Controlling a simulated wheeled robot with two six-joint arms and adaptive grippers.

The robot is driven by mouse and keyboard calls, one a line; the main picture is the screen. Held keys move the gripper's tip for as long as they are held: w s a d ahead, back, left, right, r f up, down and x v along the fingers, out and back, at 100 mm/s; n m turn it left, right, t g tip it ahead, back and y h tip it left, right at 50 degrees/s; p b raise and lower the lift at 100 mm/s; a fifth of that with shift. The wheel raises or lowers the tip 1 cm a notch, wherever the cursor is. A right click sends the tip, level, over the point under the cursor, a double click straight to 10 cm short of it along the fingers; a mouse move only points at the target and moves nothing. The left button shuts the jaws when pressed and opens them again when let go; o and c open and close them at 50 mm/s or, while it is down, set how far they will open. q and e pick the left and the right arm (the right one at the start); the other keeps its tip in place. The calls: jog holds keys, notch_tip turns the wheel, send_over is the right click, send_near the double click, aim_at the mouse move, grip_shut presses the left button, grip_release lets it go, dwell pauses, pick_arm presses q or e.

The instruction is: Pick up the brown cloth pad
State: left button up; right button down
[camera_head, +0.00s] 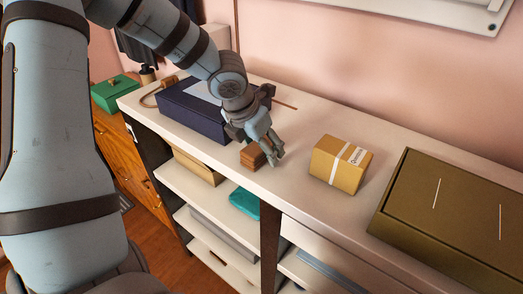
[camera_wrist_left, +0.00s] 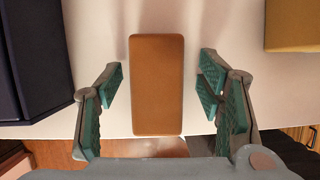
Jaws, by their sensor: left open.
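The brown cloth pad (camera_head: 252,156) is a small brown block on the white shelf top, near its front edge. In the left wrist view the pad (camera_wrist_left: 157,85) stands upright in the picture between the fingers, with a gap on each side. My left gripper (camera_head: 266,150) is over the pad and partly hides it in the head view. In the left wrist view the gripper (camera_wrist_left: 160,95) is open, its green finger pads apart from the brown pad. My right gripper is not in view.
A dark blue box (camera_head: 190,113) stands left of the pad, behind my left arm. A tan box with a white band (camera_head: 340,164) stands to the right, and a large olive box (camera_head: 455,215) further right. The white surface between pad and tan box is clear.

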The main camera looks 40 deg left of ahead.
pick_arm(q)
jog(key=shift+s+a+f, duration=0.1)
jog(key=shift+a, duration=0.05)
jog(key=shift+s, duration=0.15)
jog(key=shift+c, duration=1.2)
jog(key=c, duration=1)
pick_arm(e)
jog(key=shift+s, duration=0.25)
